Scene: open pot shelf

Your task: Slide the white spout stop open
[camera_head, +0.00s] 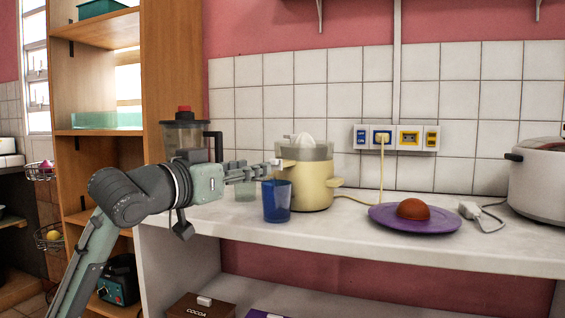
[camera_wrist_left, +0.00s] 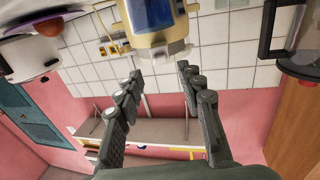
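The cream juicer (camera_head: 308,180) with a grey top band and white reamer stands on the white counter. A small white piece, apparently the spout stop (camera_head: 276,162), shows at its left side, close to the fingertips of my left gripper (camera_head: 262,169). In the left wrist view, which is upside down, the juicer (camera_wrist_left: 128,40) is beyond my left gripper (camera_wrist_left: 159,71). Its fingers are apart, with nothing between them. I cannot tell whether a fingertip touches the stop. A blue cup (camera_head: 277,203) stands below the spout side. My right gripper is not in view.
A blender (camera_head: 185,137) stands behind my left arm. The juicer's cord runs to the wall sockets.

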